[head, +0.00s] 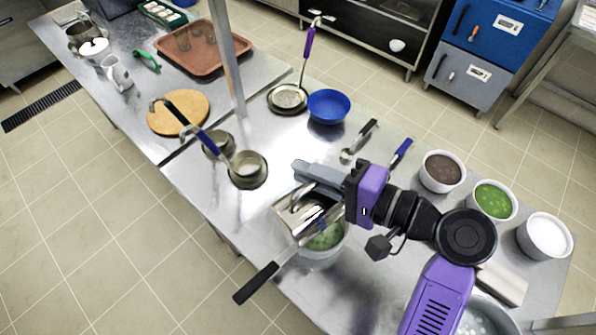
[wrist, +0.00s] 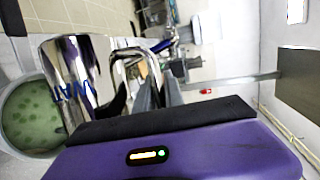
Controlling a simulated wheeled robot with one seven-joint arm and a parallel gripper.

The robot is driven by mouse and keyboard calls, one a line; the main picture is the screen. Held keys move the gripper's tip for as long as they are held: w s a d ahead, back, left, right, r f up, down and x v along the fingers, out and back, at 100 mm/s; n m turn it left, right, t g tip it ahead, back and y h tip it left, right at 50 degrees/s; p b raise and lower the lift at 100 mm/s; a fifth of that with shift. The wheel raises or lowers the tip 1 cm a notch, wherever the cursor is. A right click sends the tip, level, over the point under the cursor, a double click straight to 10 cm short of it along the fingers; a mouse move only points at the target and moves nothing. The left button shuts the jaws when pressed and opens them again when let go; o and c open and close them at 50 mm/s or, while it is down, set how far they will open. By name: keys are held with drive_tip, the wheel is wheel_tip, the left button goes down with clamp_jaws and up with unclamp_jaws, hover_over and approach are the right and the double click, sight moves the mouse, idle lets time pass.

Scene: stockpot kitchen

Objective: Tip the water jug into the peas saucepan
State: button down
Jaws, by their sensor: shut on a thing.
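The water jug (head: 297,217) is shiny metal, and part of its blue lettering shows on its side in the wrist view (wrist: 68,75). My gripper (head: 318,180) is shut on the jug's handle, which shows in the wrist view (wrist: 128,55). The jug appears tilted above the peas saucepan (head: 318,258), which has a long black handle toward the lower left. Green peas in liquid show inside the saucepan, also in the wrist view (wrist: 30,112). The jug hides part of the saucepan's opening. I cannot make out a stream of water or the level inside the jug.
Ladles rest in pots (head: 248,170) left of the jug. A blue bowl (head: 328,107) and a spoon (head: 358,142) lie behind. White tubs of brown, green (head: 492,200) and white contents stand at the right. The counter between the pots and blue bowl is clear.

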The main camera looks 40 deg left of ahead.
drive_tip(key=shift+w+d+r+m+g+y+p, duration=0.1)
drive_tip(key=shift+w+d+r+m+y+p, duration=0.1)
drive_tip(key=shift+w+m+p, duration=0.3)
drive_tip(key=shift+w+d+r+m+g+y+p, duration=0.1)
drive_tip(key=shift+w+d+r+m+y+p, duration=0.15)
drive_tip(key=shift+w, duration=0.5)
drive_tip(key=shift+w+d+r+m+g+y+p, duration=0.15)
drive_tip(key=shift+w+r+m+p, duration=0.1)
drive_tip(key=shift+w+m, duration=0.3)
drive_tip(key=shift+w+d+f+m+y, duration=0.1)
drive_tip(key=shift+w+d+m+y, duration=0.1)
drive_tip(key=shift+w+m, duration=0.3)
drive_tip(key=shift+w+d+f+m+y, duration=0.15)
drive_tip(key=shift+w+m, duration=0.1)
drive_tip(key=shift+w, duration=0.5)
drive_tip(key=shift+w+d+m+y, duration=0.2)
drive_tip(key=shift+w+m, duration=0.15)
drive_tip(key=shift+w, duration=0.25)
drive_tip(key=shift+m, duration=0.3)
